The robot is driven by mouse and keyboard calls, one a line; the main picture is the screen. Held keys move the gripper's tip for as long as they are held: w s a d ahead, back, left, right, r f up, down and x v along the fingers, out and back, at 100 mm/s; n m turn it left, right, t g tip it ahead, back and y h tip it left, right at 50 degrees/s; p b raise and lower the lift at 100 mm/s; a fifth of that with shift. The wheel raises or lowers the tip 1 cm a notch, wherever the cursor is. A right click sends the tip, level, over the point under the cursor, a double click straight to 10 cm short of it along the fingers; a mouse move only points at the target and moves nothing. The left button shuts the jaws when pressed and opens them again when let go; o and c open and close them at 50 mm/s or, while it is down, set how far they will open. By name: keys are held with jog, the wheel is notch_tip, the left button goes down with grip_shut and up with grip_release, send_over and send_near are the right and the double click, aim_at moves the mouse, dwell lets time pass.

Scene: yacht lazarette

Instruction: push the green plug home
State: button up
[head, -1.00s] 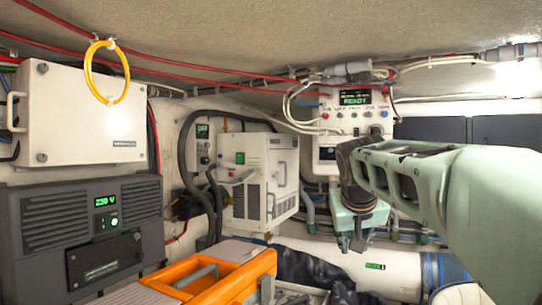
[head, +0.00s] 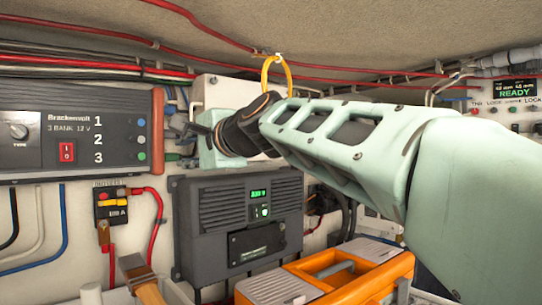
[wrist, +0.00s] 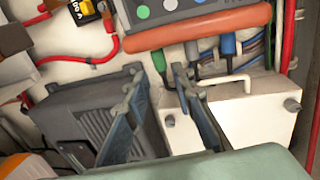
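The green plug (head: 172,157) is at the right side of the Brackenvolt charger (head: 70,130), level with the green dot marked 3. In the wrist view the green plug (wrist: 191,50) shows just below the charger's orange edge, the leftmost of the plugs there. How far it sits in its socket is too small to tell. My gripper (wrist: 157,72) is open and empty, its fingers apart and pointing towards the charger edge. Its right finger appears close to the green plug; contact cannot be told. In the head view my wrist and gripper partly hide the other plugs.
An orange toolbox (head: 370,265) stands at the front. A yellow ring (head: 265,75) hangs above my arm. Red cables run overhead.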

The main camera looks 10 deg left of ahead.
aim_at(173, 157)
jog(key=p+x, duration=0.3)
jog(key=x, duration=0.6)
jog(key=shift+w+a+f, duration=0.1)
jog(key=shift+w+a, duration=0.1)
jog(key=shift+w, duration=0.05)
grip_shut()
